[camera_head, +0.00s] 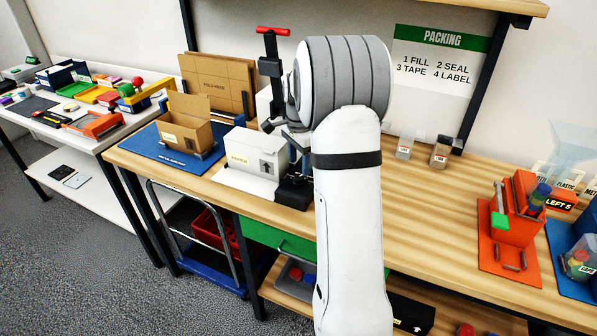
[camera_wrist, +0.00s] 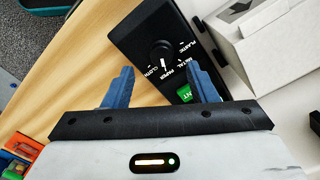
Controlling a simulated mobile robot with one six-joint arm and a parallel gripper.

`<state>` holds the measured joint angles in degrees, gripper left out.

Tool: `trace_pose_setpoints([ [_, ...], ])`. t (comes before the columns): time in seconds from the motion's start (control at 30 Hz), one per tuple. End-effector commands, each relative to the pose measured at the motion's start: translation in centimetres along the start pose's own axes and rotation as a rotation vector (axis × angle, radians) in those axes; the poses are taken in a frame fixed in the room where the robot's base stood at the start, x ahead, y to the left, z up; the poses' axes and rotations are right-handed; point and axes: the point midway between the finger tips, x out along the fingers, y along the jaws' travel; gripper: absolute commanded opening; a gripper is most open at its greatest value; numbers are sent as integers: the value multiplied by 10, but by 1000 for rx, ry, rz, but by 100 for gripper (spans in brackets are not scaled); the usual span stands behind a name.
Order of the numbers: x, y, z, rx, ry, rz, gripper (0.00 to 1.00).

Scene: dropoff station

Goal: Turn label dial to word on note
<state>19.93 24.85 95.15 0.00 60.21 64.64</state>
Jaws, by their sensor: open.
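In the wrist view a black label box (camera_wrist: 140,40) carries a round black dial (camera_wrist: 162,50). The words PLASTIC, METAL, PAPER and CLOTH are printed around it. A white mark by the dial's edge is near PAPER and CLOTH; I cannot tell which word it points to. A green button (camera_wrist: 185,93) sits on the same box. My gripper (camera_wrist: 160,69) is open and empty, its blue fingers apart on the near side of the dial, not gripping it. In the head view the black box (camera_head: 293,194) is partly behind my arm. A white carton (camera_head: 240,160) bears a small yellow note, its word blurred.
An open brown carton (camera_head: 184,132) stands on a blue mat (camera_head: 150,145) at the left. A red-handled press (camera_head: 272,55) rises behind the box. Two small containers stand right of my arm. An orange holder (camera_head: 515,215) is at the far right. The wooden bench between is mostly clear.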

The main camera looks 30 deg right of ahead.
Motion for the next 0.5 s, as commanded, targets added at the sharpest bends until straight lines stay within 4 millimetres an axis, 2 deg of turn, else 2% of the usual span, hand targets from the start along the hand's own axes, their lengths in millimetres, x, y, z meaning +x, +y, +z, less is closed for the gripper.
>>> trace_pose_setpoints([
  [0.1, -17, 0, 0, 0, 1, -2, 52],
  [0.2, -24, 1, 0, 0, -1, 1, 52],
  [0.5, -27, 1, 0, 0, -1, 2, 52],
])
